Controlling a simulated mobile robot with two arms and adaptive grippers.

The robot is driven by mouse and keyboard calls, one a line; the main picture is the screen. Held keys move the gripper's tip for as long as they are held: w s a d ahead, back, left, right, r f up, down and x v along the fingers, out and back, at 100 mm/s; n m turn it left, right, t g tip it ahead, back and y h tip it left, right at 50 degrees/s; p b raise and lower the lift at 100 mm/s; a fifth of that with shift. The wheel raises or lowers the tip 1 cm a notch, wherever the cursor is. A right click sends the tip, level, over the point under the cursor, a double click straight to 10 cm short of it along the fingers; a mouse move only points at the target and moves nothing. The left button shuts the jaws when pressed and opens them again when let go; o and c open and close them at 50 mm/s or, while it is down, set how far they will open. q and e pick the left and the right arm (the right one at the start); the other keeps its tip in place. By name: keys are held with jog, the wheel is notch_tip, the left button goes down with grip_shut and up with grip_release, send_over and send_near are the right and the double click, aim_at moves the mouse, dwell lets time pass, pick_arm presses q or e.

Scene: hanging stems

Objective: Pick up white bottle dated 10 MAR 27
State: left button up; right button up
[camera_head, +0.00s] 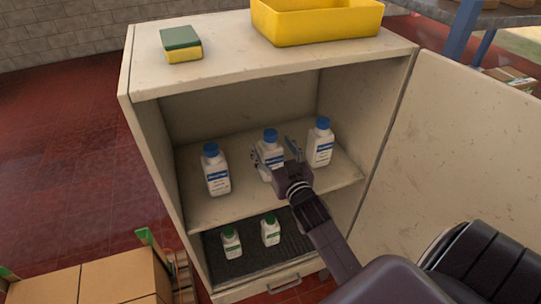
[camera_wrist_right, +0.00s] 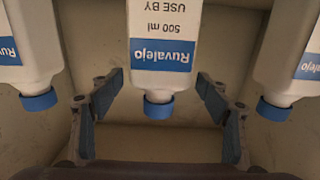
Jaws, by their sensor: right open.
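Three white bottles with blue caps and blue labels stand upright on the cabinet's upper shelf: a left one (camera_head: 216,172), a middle one (camera_head: 270,150) and a right one (camera_head: 320,145). No date can be read on any of them. My right gripper (camera_head: 273,158) is open at the middle bottle. In the right wrist view the picture is upside down; the middle bottle (camera_wrist_right: 165,40) shows "Ruvalejo", "500 ml" and "USE BY", its date cut off. The open fingers (camera_wrist_right: 159,84) show to either side of it, with gaps. My left gripper is not in view.
The open-fronted cabinet (camera_head: 150,110) has its door (camera_head: 470,130) swung right. Two green-capped bottles (camera_head: 231,243) (camera_head: 270,230) stand on a dark mat below. A sponge (camera_head: 181,44) and yellow bin (camera_head: 318,22) are on top. Cardboard boxes (camera_head: 125,277) stand at lower left.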

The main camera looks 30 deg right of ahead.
jog(key=shift+w+d+f, duration=0.1)
jog(key=shift+w+d, duration=0.05)
jog(key=shift+w, duration=0.5)
jog(key=shift+c, duration=0.7)
grip_shut()
